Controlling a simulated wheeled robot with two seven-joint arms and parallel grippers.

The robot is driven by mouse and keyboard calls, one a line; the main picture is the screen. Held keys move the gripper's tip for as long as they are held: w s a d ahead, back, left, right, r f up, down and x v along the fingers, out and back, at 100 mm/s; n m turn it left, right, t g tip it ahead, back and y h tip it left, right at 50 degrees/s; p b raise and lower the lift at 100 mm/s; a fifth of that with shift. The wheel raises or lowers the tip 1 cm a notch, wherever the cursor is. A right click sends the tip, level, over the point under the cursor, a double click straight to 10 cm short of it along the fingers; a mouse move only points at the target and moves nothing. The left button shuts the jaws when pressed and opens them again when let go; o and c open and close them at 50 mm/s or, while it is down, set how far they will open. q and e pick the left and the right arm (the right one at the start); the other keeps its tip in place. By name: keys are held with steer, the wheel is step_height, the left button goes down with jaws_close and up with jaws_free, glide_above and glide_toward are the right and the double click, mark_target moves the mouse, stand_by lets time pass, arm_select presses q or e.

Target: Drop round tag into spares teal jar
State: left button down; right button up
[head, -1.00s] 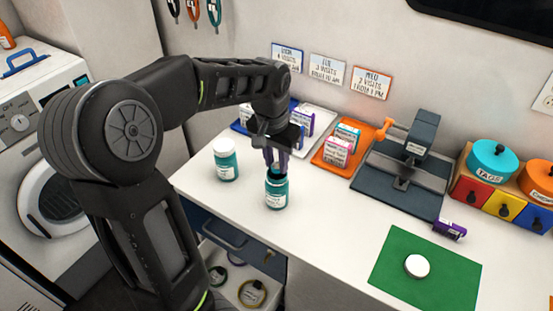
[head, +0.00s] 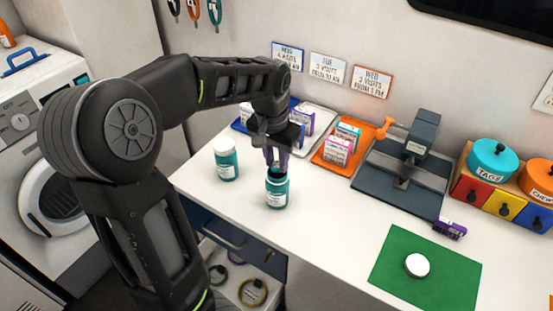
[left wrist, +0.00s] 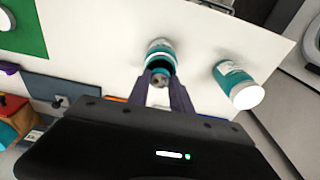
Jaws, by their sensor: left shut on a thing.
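The open teal jar (head: 277,194) stands upright on the white counter, its dark mouth facing up. It also shows in the left wrist view (left wrist: 161,51). My left gripper (head: 273,163) points down right above the jar's mouth. In the left wrist view its purple fingers (left wrist: 161,88) are shut on a small grey round tag (left wrist: 160,76), which is at the jar's opening. I cannot tell how far the tag is inside the rim. A second teal jar (head: 226,164) with a white lid stands to the left. My right gripper is not in view.
A white lid (head: 417,265) lies on a green mat (head: 385,273) at the right. A grey press (head: 408,160), trays with small boxes (head: 338,150), and a drawer unit (head: 503,200) stand behind. A purple item (head: 449,229) lies near the mat.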

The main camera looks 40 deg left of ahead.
arm_select(q)
steer(key=c, duration=1.1)
jaws_free()
steer(key=shift+r+p, duration=1.4)
steer(key=shift+r, duration=1.6)
